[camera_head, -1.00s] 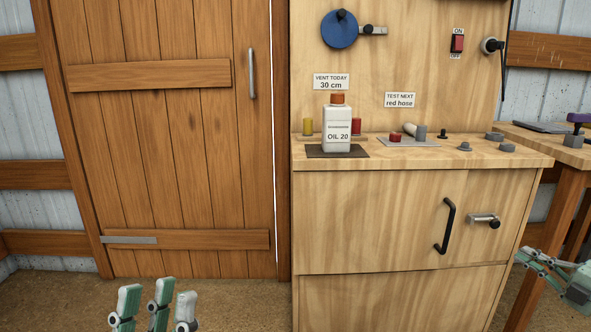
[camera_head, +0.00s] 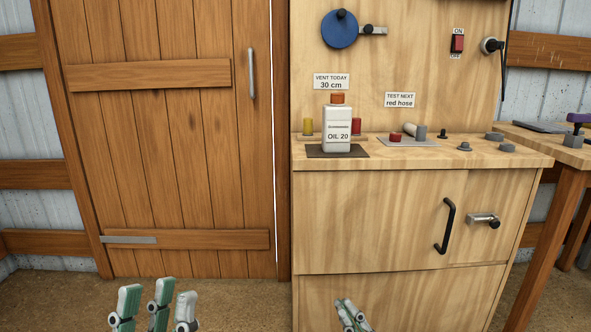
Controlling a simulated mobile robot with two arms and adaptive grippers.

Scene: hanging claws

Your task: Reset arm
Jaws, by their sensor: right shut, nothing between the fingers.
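My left gripper (camera_head: 146,303) shows at the bottom left, in front of the wooden door. Its green and grey fingers point up and stand apart, with nothing seen between them. My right gripper (camera_head: 350,314) shows at the bottom centre, in front of the lower cabinet panel. Its fingers are shut with nothing between them. Most of both arms is outside the picture.
A wooden cabinet (camera_head: 370,215) carries an oil bottle (camera_head: 337,130) on a dark mat, small parts and a black door handle (camera_head: 445,226). A plank door (camera_head: 175,130) stands left. A side table (camera_head: 550,150) stands right.

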